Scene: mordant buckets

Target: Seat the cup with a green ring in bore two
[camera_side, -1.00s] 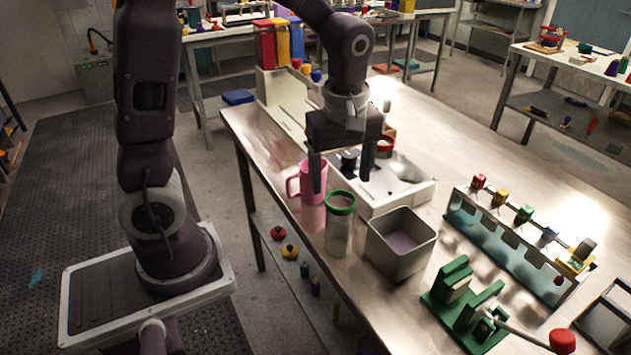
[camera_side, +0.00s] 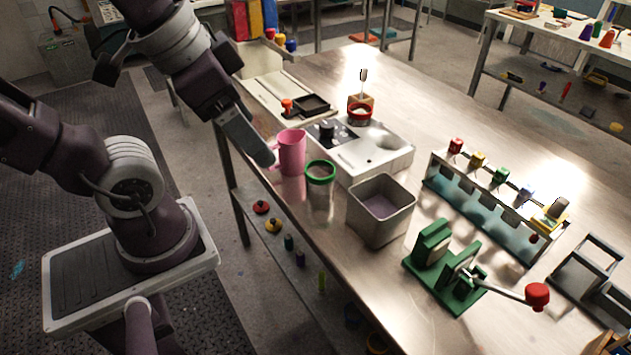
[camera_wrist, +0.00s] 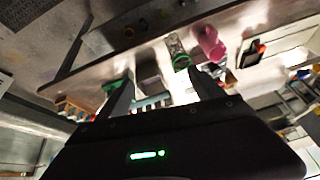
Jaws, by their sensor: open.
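The cup with a green ring is a clear glass cup (camera_side: 320,192) standing upright near the front edge of the steel table. Its green ring is at its rim, and it also shows in the wrist view (camera_wrist: 178,50). My gripper (camera_side: 265,160) is tilted, left of the pink mug and apart from the cup. In the wrist view my gripper (camera_wrist: 160,73) is open, with nothing between its fingers. A pale block (camera_side: 375,165) with a black plate and a round hollow stands behind the cup. I cannot tell which opening is bore two.
A pink mug (camera_side: 291,152) stands between my gripper and the cup. A square metal bin (camera_side: 380,212) is right of the cup. A green press (camera_side: 445,270) with a red-knobbed lever and a rack (camera_side: 495,205) with coloured tops stand further right.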

